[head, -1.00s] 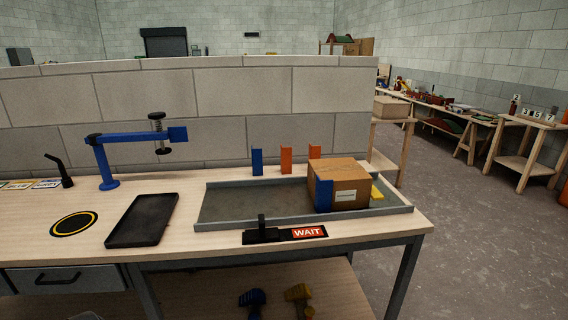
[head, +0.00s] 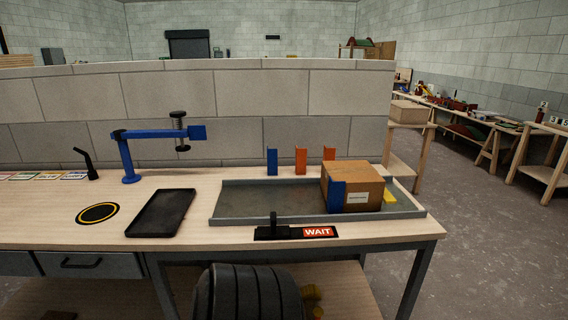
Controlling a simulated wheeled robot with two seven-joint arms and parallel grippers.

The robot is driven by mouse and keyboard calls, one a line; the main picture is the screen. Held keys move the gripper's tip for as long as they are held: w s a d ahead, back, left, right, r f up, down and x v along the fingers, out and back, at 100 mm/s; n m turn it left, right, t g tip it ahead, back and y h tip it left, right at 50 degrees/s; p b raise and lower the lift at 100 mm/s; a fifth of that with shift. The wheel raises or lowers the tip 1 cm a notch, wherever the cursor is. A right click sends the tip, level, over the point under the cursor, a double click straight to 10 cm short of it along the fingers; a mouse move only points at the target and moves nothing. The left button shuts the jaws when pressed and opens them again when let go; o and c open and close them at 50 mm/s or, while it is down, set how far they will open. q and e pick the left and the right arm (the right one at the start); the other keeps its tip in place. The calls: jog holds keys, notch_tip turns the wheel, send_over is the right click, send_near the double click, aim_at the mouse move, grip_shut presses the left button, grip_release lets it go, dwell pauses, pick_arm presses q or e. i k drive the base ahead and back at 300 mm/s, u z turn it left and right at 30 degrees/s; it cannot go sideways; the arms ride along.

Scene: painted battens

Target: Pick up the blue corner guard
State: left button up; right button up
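A blue corner guard (head: 272,162) stands upright at the back of the bench, behind the grey tray (head: 222,208). Two orange guards, a middle one (head: 301,160) and a right one (head: 329,154), stand in line to its right; the box partly hides the right one. Another blue guard (head: 337,197) sits against the front left corner of a cardboard box (head: 366,182) in the tray. A yellow piece (head: 389,197) shows at the box's right side. Neither of my grippers is in view.
A black tray (head: 161,213), a black-and-yellow ring mark (head: 98,213) and a blue clamp stand (head: 128,160) are on the left. A black lever (head: 273,229) and a red WAIT sign (head: 318,232) are at the front edge. A block wall (head: 240,95) closes the back.

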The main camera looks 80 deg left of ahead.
aim_at(272, 154)
jog(key=i, duration=0.8)
jog(key=u, duration=1.6)
